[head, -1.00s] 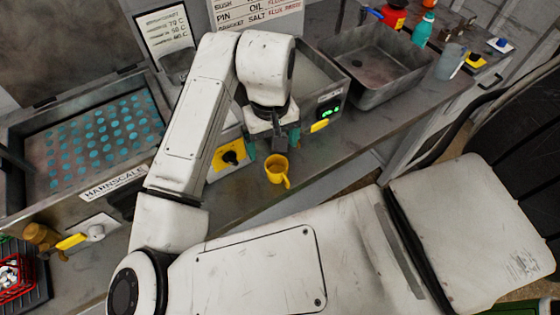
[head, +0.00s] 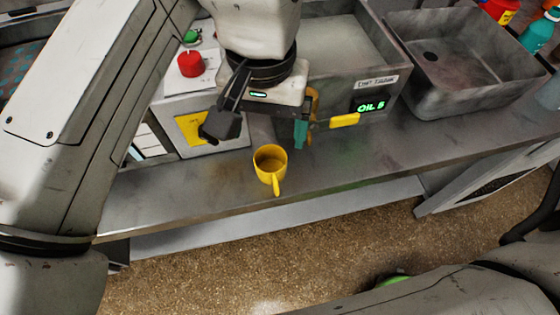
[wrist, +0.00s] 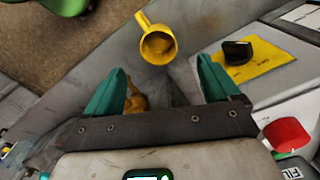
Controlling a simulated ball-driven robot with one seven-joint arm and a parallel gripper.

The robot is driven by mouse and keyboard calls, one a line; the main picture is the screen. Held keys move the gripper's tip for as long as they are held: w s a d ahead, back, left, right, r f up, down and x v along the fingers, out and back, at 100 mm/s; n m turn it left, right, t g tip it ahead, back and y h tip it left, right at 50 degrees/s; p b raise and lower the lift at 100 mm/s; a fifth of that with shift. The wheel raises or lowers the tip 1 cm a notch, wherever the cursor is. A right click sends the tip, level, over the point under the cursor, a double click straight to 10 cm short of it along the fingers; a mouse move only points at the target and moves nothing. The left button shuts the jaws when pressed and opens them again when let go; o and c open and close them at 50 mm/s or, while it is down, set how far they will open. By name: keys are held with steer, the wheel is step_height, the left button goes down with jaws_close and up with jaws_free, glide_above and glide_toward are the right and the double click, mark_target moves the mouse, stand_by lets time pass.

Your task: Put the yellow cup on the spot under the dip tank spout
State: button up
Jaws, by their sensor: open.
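The yellow cup (head: 270,166) stands upright on the metal bench near its front edge, its handle toward the front. In the wrist view the cup (wrist: 157,46) lies just beyond the fingertips, between their lines and apart from them. My gripper (head: 262,130) is open and empty, above and behind the cup; its teal fingers show in the wrist view (wrist: 165,84). The dip tank (head: 377,82) stands behind and to the right, with a yellow lever (head: 344,121) on its front. A brass-coloured fitting (wrist: 136,98), perhaps the spout, is partly hidden by my gripper. I cannot make out the spot beneath it.
A control box with a red button (head: 191,64) and a yellow switch plate (head: 193,128) stands left of the cup. An empty grey sink (head: 470,50) is at the right. The bench (head: 430,145) is clear in front of the tank and sink.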

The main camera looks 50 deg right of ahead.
mark_target(270, 159)
step_height(270, 159, down, 10)
steer(key=shift+s+r+b, duration=0.1)
steer(key=shift+r+b, duration=0.05)
steer(key=shift+b, duration=0.3)
steer(key=shift+c, duration=0.2)
steer(key=c, duration=1.2)
steer(key=shift+r, duration=0.15)
